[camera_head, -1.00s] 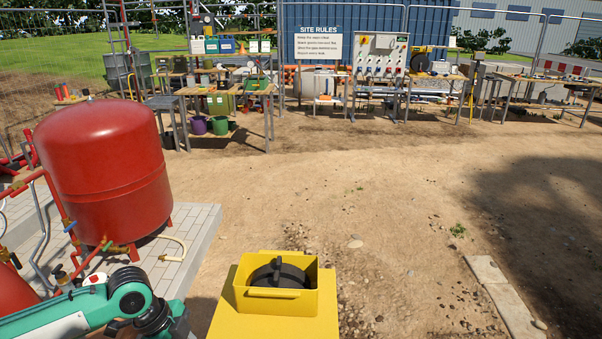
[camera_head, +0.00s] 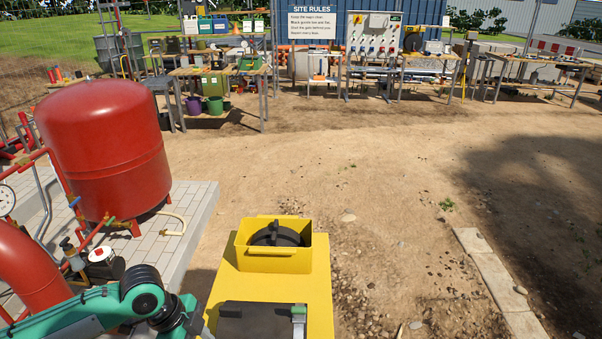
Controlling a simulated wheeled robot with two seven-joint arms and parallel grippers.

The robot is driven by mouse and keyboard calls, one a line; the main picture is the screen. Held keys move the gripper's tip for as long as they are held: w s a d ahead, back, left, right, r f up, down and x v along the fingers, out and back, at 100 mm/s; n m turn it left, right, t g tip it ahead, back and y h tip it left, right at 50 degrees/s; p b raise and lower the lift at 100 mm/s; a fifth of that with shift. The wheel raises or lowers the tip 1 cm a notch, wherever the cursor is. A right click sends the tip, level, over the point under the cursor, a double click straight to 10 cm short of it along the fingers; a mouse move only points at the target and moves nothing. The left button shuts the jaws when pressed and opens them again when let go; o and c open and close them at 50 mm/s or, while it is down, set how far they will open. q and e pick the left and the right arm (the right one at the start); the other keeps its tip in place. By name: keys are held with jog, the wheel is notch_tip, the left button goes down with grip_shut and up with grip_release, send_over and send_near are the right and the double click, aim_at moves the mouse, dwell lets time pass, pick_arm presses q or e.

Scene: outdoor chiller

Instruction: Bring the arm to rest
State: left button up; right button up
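My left arm, green with dark grey joints, comes in from the lower left. Its wrist end runs out of the picture at the bottom, so the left gripper's fingers are not visible. My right arm and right gripper do not show. A yellow box (camera_head: 274,260) holding a black round part (camera_head: 277,235) sits on a yellow platform (camera_head: 318,285), right of the arm. A dark flat panel (camera_head: 255,325) with a grey fitting on its right side shows at the platform's near end.
A large red tank (camera_head: 105,150) stands on a paved slab (camera_head: 195,205) at the left, with red pipes and a gauge (camera_head: 6,200). Workbenches (camera_head: 215,72) and a control panel (camera_head: 376,40) stand far back. Open dirt ground (camera_head: 380,165) lies between, with a stone kerb (camera_head: 497,275) at right.

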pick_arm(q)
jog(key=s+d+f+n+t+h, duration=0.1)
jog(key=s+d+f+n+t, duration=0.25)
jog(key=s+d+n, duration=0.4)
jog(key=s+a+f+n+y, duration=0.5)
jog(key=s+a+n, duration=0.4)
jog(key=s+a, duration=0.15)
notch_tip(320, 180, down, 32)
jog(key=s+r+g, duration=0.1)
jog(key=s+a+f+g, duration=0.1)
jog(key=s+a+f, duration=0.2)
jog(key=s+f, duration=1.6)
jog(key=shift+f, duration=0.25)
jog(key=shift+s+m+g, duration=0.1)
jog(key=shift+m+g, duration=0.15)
